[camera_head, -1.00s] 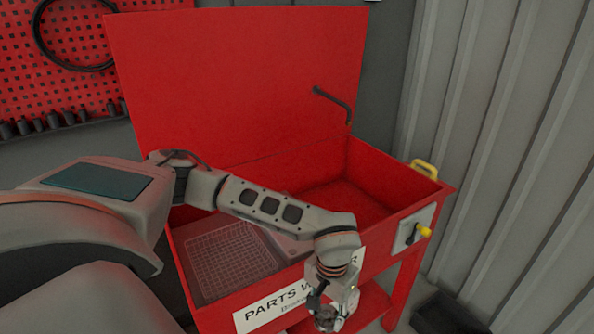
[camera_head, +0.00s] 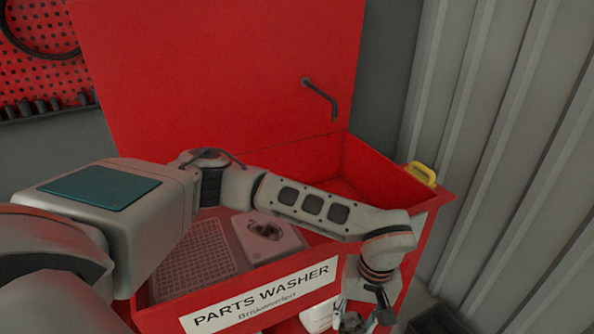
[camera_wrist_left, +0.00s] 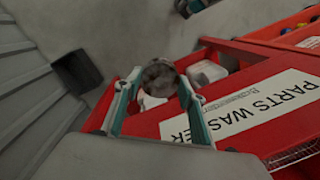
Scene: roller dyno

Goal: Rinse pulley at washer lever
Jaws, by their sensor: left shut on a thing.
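My left gripper (camera_head: 362,318) is low at the front right of the red parts washer (camera_head: 250,60), outside its basin. In the left wrist view the two teal fingers of the gripper (camera_wrist_left: 160,84) are shut on a round, dark grey pulley (camera_wrist_left: 160,76). The pulley is hard to make out in the head view. The washer lever on the right front cannot be made out; my wrist covers that area. My right gripper is not in view.
The basin's front wall carries a PARTS WASHER label (camera_head: 260,298). A yellow handle (camera_head: 422,173) is on the right rim. A ribbed wall (camera_head: 490,150) stands close on the right.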

